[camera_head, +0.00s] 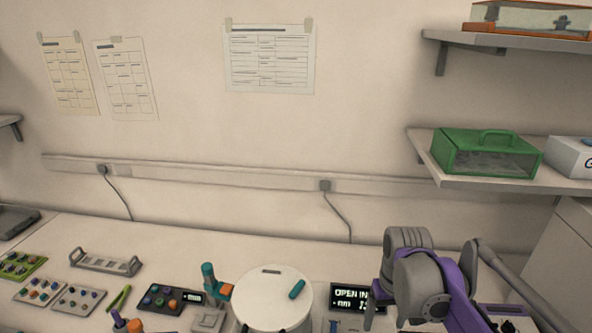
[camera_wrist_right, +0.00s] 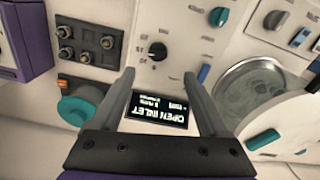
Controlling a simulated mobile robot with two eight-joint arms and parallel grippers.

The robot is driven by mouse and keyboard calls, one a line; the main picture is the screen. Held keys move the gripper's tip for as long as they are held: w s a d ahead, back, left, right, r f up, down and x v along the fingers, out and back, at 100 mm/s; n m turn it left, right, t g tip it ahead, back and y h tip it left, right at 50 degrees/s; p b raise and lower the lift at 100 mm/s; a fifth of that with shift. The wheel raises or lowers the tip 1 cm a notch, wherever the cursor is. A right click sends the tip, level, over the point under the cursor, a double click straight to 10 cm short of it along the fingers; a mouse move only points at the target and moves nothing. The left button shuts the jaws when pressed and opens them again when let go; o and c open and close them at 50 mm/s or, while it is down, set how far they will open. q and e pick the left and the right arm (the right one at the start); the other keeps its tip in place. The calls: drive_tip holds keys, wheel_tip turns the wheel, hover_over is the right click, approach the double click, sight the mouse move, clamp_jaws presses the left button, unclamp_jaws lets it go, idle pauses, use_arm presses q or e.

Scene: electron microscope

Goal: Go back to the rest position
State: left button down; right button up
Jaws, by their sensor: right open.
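My right arm (camera_head: 422,285), grey and purple, reaches in at the lower right of the head view, over the right side of the instrument. My right gripper (camera_wrist_right: 159,74) is open and empty in the right wrist view, its two dark fingers apart. A small display (camera_wrist_right: 160,108) reading "OPEN INLET" shows between the fingers; I cannot tell how close it is. The same display (camera_head: 350,297) is partly covered by my arm in the head view. A round white lid (camera_head: 271,305) with a teal handle stands left of it. My left gripper is not in view.
Control panels (camera_head: 78,298) and a grey rack (camera_head: 105,262) stand on the bench at left. A teal and orange part (camera_head: 212,280) stands beside the lid. A green case (camera_head: 487,153) sits on the lower right shelf (camera_head: 480,182), above my arm.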

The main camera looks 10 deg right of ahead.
drive_tip(key=s+a+f+t, duration=0.1)
drive_tip(key=s+a+f, duration=0.1)
drive_tip(key=s, duration=0.3)
drive_tip(key=s+a+f+t, duration=0.2)
drive_tip(key=s+f, duration=0.1)
drive_tip(key=s, duration=0.2)
drive_tip(key=s+a+f+t, duration=0.2)
drive_tip(key=s+f, duration=0.1)
drive_tip(key=s, duration=0.2)
drive_tip(key=shift+s+f+n, duration=0.1)
drive_tip(key=shift+n, duration=0.2)
idle(0.9)
